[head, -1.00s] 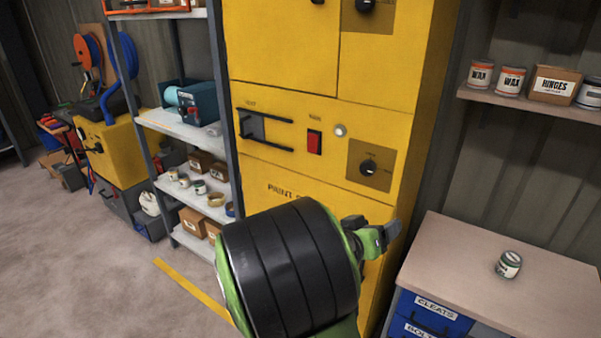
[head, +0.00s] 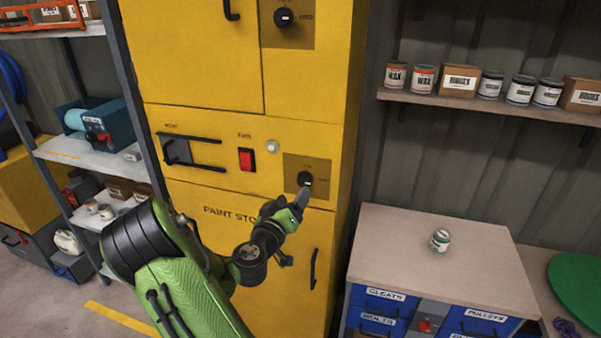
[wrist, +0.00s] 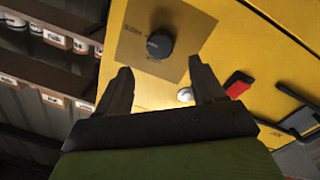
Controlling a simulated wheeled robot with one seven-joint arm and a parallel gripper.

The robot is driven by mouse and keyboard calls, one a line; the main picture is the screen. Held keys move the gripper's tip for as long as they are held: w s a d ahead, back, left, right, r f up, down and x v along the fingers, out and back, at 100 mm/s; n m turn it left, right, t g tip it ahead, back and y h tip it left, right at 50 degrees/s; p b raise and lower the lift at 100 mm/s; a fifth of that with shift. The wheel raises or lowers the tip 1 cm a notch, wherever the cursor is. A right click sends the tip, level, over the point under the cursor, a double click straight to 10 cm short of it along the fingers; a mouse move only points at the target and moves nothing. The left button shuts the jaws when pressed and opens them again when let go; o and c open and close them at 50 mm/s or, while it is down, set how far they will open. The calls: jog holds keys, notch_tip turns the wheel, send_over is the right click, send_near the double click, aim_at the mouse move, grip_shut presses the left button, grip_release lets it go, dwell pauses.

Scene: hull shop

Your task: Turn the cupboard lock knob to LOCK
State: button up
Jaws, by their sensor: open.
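The yellow cupboard (head: 210,90) bears two black round knobs on dark square plates. The upper knob (head: 284,17) is on the upper part near the top edge. The lower knob (head: 305,179) is right of a pale round button (head: 272,146); its small labels are too blurred to read. My gripper (head: 298,203) is just in front of and below the lower knob in the head view. In the wrist view my gripper (wrist: 160,82) is open and empty, with the lower knob (wrist: 160,44) beyond its fingertips, roughly between them and apart from them.
A red switch (head: 246,160) and a black lever handle (head: 185,155) are left of the lower knob. A vertical handle (head: 314,268) sits below it. A bench (head: 440,270) with one can is at right, under a shelf (head: 480,104) of cans and boxes.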

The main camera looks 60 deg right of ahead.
aim_at(303, 182)
jog(key=d, duration=0.2)
jog(key=d+p, duration=0.1)
jog(key=d, duration=0.1)
jog(key=d+p, duration=0.1)
jog(key=d, duration=0.1)
jog(key=shift+w+d, duration=0.3)
jog(key=shift+d, duration=0.05)
jog(key=shift+d+f, duration=0.1)
jog(key=shift+d, duration=0.15)
jog(key=shift+c, duration=0.3)
jog(key=c, duration=1)
